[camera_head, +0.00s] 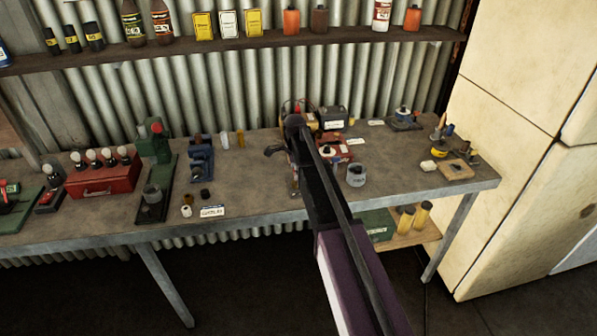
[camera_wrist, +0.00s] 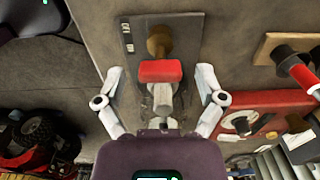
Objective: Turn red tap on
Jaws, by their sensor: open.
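The red tap handle (camera_wrist: 160,71) shows in the wrist view as a short bar lying crosswise on a metal tap. A brass-coloured round part (camera_wrist: 159,42) sits above it, on a grey mounting plate (camera_wrist: 188,27). My gripper (camera_wrist: 160,73) is open and empty, with one finger left of the red handle and one right of it. There are gaps on both sides, and neither finger visibly touches it. In the head view my arm covers the middle of the workbench, and I cannot make out the tap there.
In the wrist view, a red box with a white dial (camera_wrist: 238,122) lies close to the right finger. A red-handled lever (camera_wrist: 300,72) is farther right. In the head view, a red toolbox (camera_head: 103,181) and a green press (camera_head: 155,147) stand left on the workbench (camera_head: 250,190).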

